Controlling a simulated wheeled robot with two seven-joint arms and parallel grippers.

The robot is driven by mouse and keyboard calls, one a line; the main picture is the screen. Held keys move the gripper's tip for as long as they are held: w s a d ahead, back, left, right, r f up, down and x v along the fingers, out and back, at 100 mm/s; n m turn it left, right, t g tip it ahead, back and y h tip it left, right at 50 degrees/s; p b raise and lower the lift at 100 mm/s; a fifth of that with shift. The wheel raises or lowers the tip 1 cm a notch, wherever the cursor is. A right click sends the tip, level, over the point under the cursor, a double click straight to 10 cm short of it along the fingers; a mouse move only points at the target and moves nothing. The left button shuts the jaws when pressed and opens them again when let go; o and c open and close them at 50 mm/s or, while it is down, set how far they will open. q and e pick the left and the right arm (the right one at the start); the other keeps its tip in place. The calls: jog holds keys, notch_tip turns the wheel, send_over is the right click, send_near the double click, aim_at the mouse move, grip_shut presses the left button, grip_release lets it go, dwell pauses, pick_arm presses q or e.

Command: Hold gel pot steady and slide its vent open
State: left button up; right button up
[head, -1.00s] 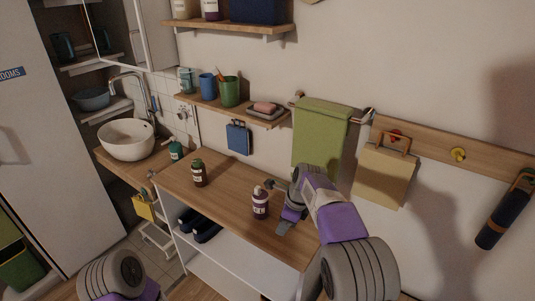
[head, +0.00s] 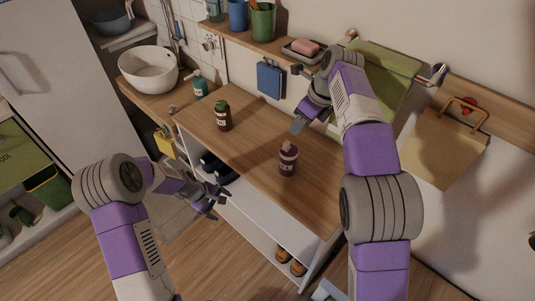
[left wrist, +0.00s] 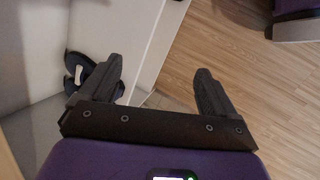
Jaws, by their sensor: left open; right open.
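Two small labelled bottles stand upright on the wooden top of the bench (head: 252,148). One is dark purple-brown with a pinkish cap (head: 288,158), near the front edge. The other is dark with a greenish cap (head: 222,116), further left. I cannot read the labels, so I cannot tell which is the gel pot, and no vent detail shows. My right gripper (head: 300,98) is open and empty, above the bench behind the purple-brown bottle. My left gripper (head: 220,198) is open in front of the bench, below its top and apart from both bottles. Its empty fingers show in the left wrist view (left wrist: 155,88).
Dark shoes (head: 218,168) and brown shoes (head: 290,262) sit on the bench's lower shelf. A white basin (head: 148,70) and a teal bottle (head: 200,88) stand at the left. The bench top between the bottles is clear.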

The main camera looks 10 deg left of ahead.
aim_at(288, 159)
pick_arm(q)
jog(key=w+a+r+n+t+h, duration=0.1)
jog(key=w+a+r+n, duration=0.1)
jog(key=w+r, duration=0.35)
jog(key=w+a+r+n+t+h, duration=0.1)
jog(key=w+a+r+n+t, duration=0.15)
jog(key=r, duration=0.55)
jog(key=d+r+n+g+h, duration=0.1)
jog(key=d+r+h, duration=0.1)
jog(key=d, duration=0.5)
jog(key=d+r+n+g+h, duration=0.1)
jog(key=d+h, duration=0.1)
jog(key=d, duration=0.4)
jog(key=d+r+n+g+h, duration=0.1)
jog(key=d+r+h, duration=0.1)
jog(key=d, duration=0.5)
jog(key=shift+w+d+r+n+h, duration=0.25)
jog(key=shift+d+r+h, duration=0.1)
jog(key=shift+h, duration=0.15)
jog(key=x, duration=0.7)
jog(key=shift+w+d, duration=0.1)
jog(key=shift+d, duration=0.15)
